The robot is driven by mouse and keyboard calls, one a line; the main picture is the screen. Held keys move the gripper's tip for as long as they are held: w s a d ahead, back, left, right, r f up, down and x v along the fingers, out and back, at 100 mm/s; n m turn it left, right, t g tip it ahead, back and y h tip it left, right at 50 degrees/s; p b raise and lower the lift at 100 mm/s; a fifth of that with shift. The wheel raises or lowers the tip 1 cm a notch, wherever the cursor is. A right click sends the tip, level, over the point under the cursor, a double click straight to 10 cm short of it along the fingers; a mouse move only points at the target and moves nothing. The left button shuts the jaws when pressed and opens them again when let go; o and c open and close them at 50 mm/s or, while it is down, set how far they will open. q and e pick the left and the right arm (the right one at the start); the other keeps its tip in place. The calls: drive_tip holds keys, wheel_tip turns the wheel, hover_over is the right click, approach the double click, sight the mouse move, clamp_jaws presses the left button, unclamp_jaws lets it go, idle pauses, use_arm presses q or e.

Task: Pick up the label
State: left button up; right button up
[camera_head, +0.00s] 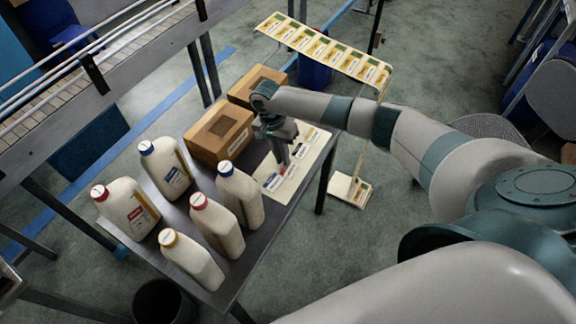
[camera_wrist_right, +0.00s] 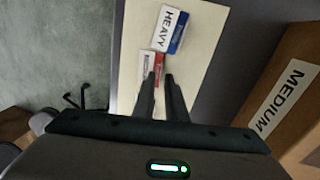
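A pale label sheet (camera_head: 316,152) lies on the dark table's right end. In the right wrist view the sheet (camera_wrist_right: 208,42) bears a blue-and-white HEAVY label (camera_wrist_right: 171,29) and, closer to my fingers, a red-and-white label (camera_wrist_right: 157,64), partly hidden. My right gripper (camera_head: 283,160) points down over the sheet. In the wrist view its fingertips (camera_wrist_right: 161,78) overlap the red label's near end, with a narrow empty gap between them. Whether they touch the label is unclear. My left gripper is not in view.
Several white bottles with blue, red and yellow caps, such as a red-capped one (camera_head: 216,226), stand on the table (camera_head: 262,236) to the left. Two cardboard boxes, the nearer one (camera_head: 205,148) close to my gripper, stand behind. A label strip (camera_head: 330,50) hangs beyond.

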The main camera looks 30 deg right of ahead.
drive_tip(key=shift+s+f, duration=0.1)
drive_tip(key=shift+f, duration=0.4)
clamp_jaws()
drive_tip(key=shift+d, duration=0.1)
drive_tip(key=shift+r, duration=0.15)
